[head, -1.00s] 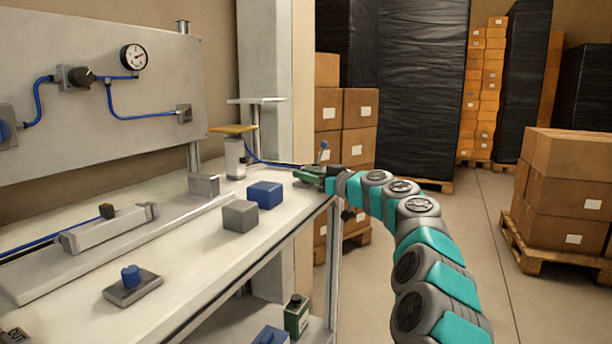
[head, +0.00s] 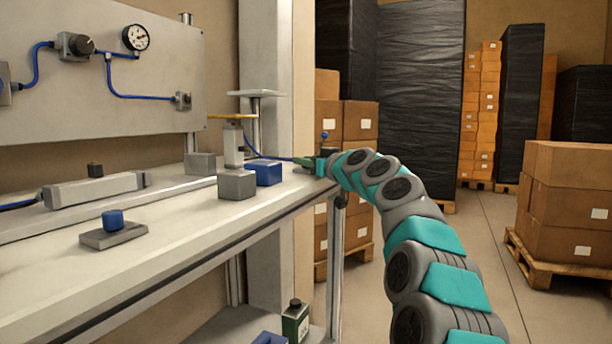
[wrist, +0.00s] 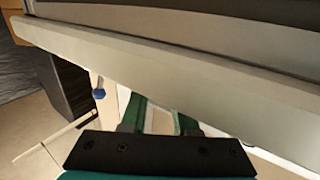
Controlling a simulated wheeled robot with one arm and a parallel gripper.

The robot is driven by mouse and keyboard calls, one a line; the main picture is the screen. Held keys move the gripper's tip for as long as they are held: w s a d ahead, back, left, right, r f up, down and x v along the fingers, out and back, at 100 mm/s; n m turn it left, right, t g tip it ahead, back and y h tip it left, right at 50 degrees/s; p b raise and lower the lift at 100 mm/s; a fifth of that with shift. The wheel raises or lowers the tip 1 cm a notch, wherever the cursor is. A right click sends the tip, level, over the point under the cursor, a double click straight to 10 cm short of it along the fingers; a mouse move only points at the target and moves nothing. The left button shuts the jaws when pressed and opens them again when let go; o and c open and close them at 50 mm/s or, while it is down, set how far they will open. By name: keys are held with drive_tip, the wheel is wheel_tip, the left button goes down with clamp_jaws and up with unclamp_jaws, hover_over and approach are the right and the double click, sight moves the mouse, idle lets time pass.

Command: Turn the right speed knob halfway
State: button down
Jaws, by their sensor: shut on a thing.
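My gripper (head: 308,162) is at the far right end of the white bench (head: 180,255), at about the height of its top. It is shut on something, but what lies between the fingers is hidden. In the wrist view the two green fingers (wrist: 158,117) stand apart and their tips go out of sight at a pale edge. A small blue knob (head: 324,135) shows just behind my gripper; a blue knob on a stem (wrist: 98,92) also shows in the wrist view. No knob is readable as the right speed knob. A black knob (head: 82,45) is on the wall panel.
A blue block (head: 268,174) and a grey block (head: 236,185) stand left of my gripper. A blue button (head: 113,219) on a grey base is nearer. A gauge (head: 136,38) hangs on the panel.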

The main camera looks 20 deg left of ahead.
drive_tip(key=shift+f, duration=0.15)
drive_tip(key=shift+r+m+t+h, duration=0.2)
drive_tip(key=shift+m+t+h, duration=0.2)
drive_tip(key=shift+t, duration=0.1)
drive_tip(key=shift+r+m+t+h+p, duration=0.15)
drive_tip(key=shift+m+t+h+p, duration=0.55)
drive_tip(key=shift+t+h, duration=0.1)
drive_tip(key=shift+m+t+h+p, duration=0.3)
drive_tip(key=shift+p, duration=0.25)
drive_tip(key=shift+h+p, duration=0.3)
drive_tip(key=shift+p, duration=0.1)
drive_tip(key=shift+f+m+t, duration=0.2)
drive_tip(key=shift+m+t, duration=0.1)
drive_tip(key=c, duration=0.7)
unclamp_jaws()
